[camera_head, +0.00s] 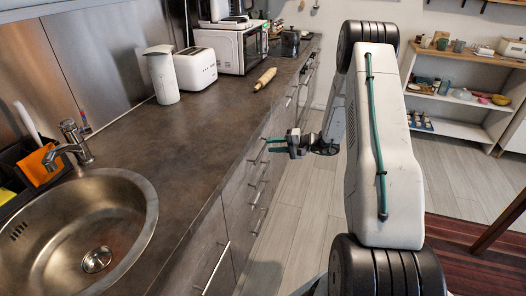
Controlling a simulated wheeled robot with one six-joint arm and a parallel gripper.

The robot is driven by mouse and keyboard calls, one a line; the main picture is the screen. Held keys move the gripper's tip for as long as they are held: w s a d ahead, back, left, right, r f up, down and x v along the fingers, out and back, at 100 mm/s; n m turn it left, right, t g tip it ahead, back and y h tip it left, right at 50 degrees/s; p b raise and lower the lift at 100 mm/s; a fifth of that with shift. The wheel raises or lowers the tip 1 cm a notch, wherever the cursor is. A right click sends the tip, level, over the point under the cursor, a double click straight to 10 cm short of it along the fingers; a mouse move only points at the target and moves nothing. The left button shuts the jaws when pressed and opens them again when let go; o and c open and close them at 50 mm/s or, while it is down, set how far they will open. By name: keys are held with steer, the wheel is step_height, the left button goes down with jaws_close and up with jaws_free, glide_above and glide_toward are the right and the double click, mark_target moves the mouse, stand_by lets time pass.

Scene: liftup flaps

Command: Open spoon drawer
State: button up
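The grey drawer fronts (240,195) run along the counter's front, with several bar handles stacked one above another. I cannot tell by sight which one is the spoon drawer; no drawer stands clearly pulled out. My gripper (269,145) is at the upper handles, just below the counter's edge, and points left at the fronts. Its two dark fingers with teal tips look apart. Whether a handle lies between them is too small to tell.
The counter (200,140) holds a sink (135,245), a white jug (163,78), a toaster (196,69), a microwave (238,48) and a rolling pin (265,78). Open floor (300,195) lies right of the drawers. A shelf (455,100) stands at the far right.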

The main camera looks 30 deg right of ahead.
mark_target(263, 149)
step_height(263, 149, down, 4)
steer(key=d+m+t, duration=0.1)
steer(key=d, duration=0.2)
steer(key=shift+h, duration=0.4)
steer(key=x, duration=0.7)
steer(key=shift+w+a, duration=0.15)
steer(key=shift+w, duration=0.2)
jaws_close()
